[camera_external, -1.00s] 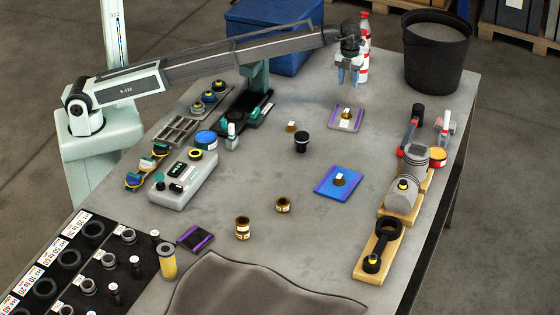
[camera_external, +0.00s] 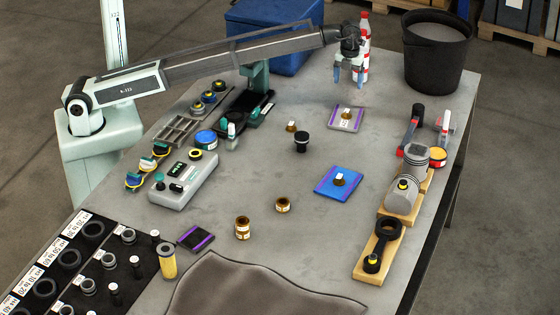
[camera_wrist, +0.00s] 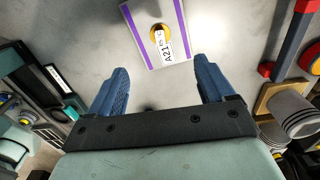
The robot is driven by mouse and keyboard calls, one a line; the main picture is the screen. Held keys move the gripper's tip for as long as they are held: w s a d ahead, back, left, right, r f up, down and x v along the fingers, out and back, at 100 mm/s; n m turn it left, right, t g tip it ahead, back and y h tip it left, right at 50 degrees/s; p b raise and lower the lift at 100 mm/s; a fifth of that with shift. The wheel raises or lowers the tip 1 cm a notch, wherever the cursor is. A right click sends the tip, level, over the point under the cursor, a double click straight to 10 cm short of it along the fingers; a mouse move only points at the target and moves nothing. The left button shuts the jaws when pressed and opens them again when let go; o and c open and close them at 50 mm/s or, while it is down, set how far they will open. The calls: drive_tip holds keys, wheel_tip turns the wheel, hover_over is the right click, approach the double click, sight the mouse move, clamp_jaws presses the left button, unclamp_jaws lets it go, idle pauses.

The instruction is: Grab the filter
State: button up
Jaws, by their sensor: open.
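A yellow cylinder with grey ends (camera_external: 168,262), which looks like the filter, stands upright near the front left of the table, beside the black rack. It is not in the wrist view. My gripper (camera_external: 348,82) is open and empty above the far end of the table, far from the cylinder. Its two blue fingers also show apart in the wrist view (camera_wrist: 160,86), with only bare table between them.
A purple-edged card with a tagged brass part (camera_external: 346,118) lies near my gripper; a blue one (camera_external: 337,183) lies nearer the middle. A black bucket (camera_external: 437,52) and red-white bottle (camera_external: 364,60) stand at the back. Wooden blocks with engine parts (camera_external: 378,250) line the right edge.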

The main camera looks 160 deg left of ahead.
drive_tip(key=w+d+m, duration=0.2)
drive_tip(key=w+d, duration=0.5)
drive_tip(key=w, duration=0.5)
drive_tip(key=w+d+m, duration=0.1)
drive_tip(key=w+d, duration=0.6)
drive_tip(key=w, duration=0.6)
drive_tip(key=w+d+r+m, duration=0.2)
drive_tip(key=w+d+m, duration=0.1)
drive_tip(key=w+d, duration=1.45)
drive_tip(key=w+d+m, duration=0.1)
drive_tip(key=w+d, duration=0.2)
drive_tip(key=d, duration=0.4)
drive_tip(key=w+d+m, duration=0.1)
drive_tip(key=w+d, duration=0.3)
drive_tip(key=d, duration=0.3)
drive_tip(key=r+m, duration=0.1)
drive_tip(key=m, duration=0.3)
hover_over(166, 250)
drive_tip(key=shift+w+r, duration=0.1)
drive_tip(key=shift+w, duration=0.15)
drive_tip(key=shift+s+n, duration=0.3)
drive_tip(key=shift+f, duration=0.3)
wheel_tip(166, 250, down, 8)
drive_tip(key=shift+f, duration=0.1)
drive_tip(key=shift+s+f, duration=0.2)
drive_tip(key=shift+f, duration=2.4)
